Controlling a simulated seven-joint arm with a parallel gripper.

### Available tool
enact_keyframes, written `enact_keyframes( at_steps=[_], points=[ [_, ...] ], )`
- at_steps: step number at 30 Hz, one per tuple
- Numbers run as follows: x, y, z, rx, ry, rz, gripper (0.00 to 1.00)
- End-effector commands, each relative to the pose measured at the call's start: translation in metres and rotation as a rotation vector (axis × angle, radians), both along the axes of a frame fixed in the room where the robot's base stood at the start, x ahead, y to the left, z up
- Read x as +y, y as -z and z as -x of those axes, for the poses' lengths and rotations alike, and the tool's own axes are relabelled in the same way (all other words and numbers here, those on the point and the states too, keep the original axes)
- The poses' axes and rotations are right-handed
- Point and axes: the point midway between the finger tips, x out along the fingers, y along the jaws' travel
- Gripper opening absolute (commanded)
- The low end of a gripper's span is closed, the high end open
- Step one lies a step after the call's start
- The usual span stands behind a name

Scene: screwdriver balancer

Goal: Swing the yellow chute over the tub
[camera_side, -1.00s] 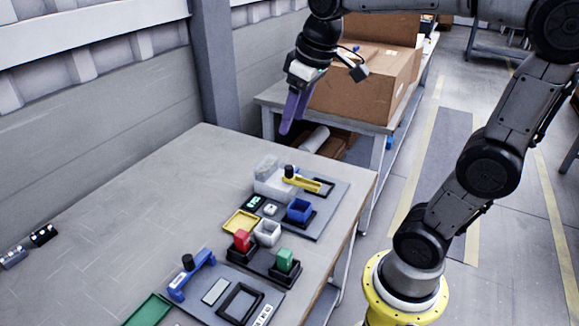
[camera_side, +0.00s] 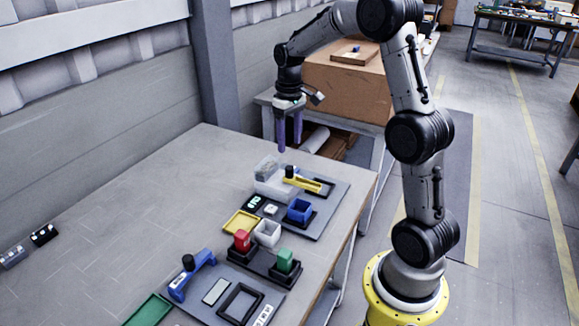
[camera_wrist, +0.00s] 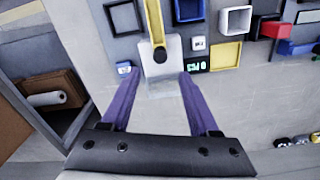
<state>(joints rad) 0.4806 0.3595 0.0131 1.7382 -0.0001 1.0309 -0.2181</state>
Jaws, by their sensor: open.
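The yellow chute (camera_side: 309,184) is a narrow arm on the far grey plate. A black knob (camera_side: 289,171) stands on its pivot end, beside a clear, whitish box (camera_side: 268,177). Its free end reaches toward a black square frame (camera_side: 326,187). In the wrist view the chute (camera_wrist: 153,20) runs up the picture between that frame (camera_wrist: 124,17) and a blue tub (camera_wrist: 188,10). The blue tub (camera_side: 299,211) sits on the same plate in the side view. My gripper (camera_side: 289,147) has purple fingers, points down, is open and empty, and hangs above and behind the knob, apart from it.
A yellow tray (camera_side: 241,222), a white cup (camera_side: 267,234), and red (camera_side: 242,241) and green (camera_side: 285,261) blocks stand nearer. A blue arm (camera_side: 193,274) is on the near plate. A cardboard box (camera_side: 350,90) is on the bench behind.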

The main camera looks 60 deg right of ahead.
Motion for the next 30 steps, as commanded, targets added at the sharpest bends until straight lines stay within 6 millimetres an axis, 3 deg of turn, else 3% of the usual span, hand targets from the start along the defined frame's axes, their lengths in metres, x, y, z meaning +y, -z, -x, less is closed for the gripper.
enact_keyframes(
  at_steps=[6, 13, 18, 27, 30],
  points=[
    [0.001, 0.045, 0.001, 0.005, -0.001, -0.002, 0.61],
    [0.001, 0.078, 0.001, 0.003, -0.001, -0.002, 0.61],
    [0.001, 0.089, 0.001, 0.002, -0.001, -0.001, 0.61],
    [0.001, 0.091, 0.000, 0.000, -0.001, 0.000, 0.61],
    [0.001, 0.091, 0.000, 0.000, -0.001, 0.000, 0.45]
  ],
)
